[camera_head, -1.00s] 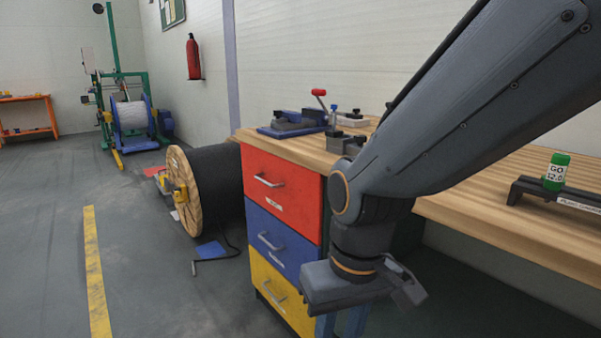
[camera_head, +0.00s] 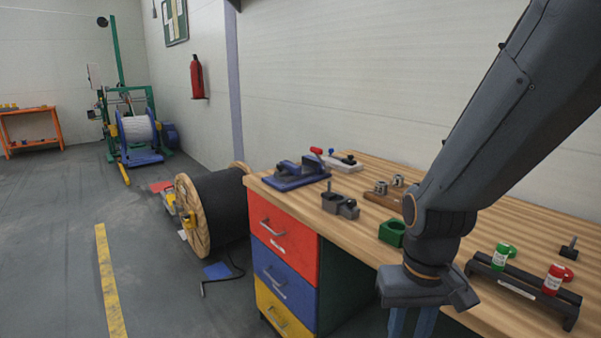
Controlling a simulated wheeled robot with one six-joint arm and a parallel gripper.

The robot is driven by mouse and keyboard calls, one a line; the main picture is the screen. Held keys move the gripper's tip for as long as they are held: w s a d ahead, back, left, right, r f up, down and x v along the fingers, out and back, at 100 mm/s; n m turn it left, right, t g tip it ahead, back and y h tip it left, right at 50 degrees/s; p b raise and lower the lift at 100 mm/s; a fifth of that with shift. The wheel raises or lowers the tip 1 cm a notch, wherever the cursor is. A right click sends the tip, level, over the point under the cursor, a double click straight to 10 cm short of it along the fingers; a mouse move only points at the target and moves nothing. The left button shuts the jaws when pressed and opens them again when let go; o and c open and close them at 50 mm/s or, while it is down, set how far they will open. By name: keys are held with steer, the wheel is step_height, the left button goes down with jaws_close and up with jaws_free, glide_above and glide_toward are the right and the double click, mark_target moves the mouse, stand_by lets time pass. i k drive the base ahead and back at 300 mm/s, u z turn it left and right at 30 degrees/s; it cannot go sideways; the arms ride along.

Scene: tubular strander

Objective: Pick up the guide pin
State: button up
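My gripper (camera_head: 411,324) points down in front of the workbench (camera_head: 361,252). Its two blue fingers stand apart with nothing visible between them, and their tips are cut off by the bottom edge. No part is plainly recognisable as the guide pin. A small black piece with an upright stem (camera_head: 569,248) stands at the right of the bench. A small blue-topped part (camera_head: 331,152) shows at the back left, beside a red knob. I cannot tell whether either is the pin. My arm hides part of the bench.

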mark_target(329, 195)
steer(key=u, duration=1.7)
steer(key=i, duration=2.35)
steer(key=z, duration=2.5)
